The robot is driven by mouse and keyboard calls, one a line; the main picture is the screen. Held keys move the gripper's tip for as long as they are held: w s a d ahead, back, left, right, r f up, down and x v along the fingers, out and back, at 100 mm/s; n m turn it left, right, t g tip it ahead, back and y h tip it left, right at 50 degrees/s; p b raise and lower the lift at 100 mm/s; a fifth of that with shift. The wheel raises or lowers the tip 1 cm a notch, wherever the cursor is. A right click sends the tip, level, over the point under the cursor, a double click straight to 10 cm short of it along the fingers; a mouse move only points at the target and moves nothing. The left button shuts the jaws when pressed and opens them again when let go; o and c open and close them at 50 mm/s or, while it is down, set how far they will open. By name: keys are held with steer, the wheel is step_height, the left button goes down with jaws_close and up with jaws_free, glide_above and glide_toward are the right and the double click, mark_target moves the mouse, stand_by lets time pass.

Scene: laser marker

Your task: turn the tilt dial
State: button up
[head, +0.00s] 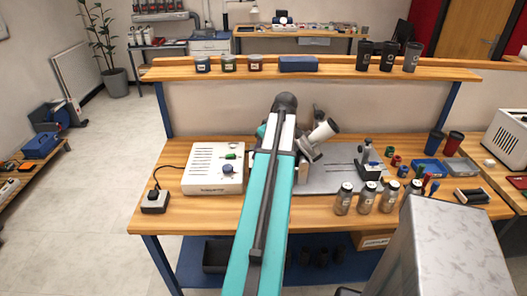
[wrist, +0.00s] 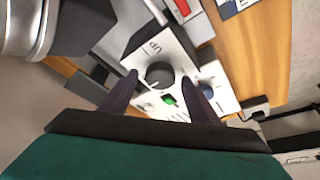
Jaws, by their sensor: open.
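In the wrist view, a dark round dial (wrist: 159,75) with a pale pointer mark sits on a light panel with printed markings. I take it for the tilt dial, but its label is not readable. My gripper (wrist: 161,77) is open, its two dark fingers on either side of the dial in the picture. I cannot tell whether they touch it. In the head view, my arm covers the gripper and the dial.
A black push-button box (head: 155,201) is further left. Several glass jars (head: 364,199) stand on the right.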

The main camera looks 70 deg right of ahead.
steer(key=b+v, duration=0.2)
steer(key=v, duration=1.1)
steer(key=shift+r, duration=0.15)
steer(key=shift+s, duration=0.15)
step_height(320, 180, up, 7)
steer(key=p, duration=0.4)
steer(key=shift+p, duration=0.3)
stand_by(0.4)
stand_by(0.5)
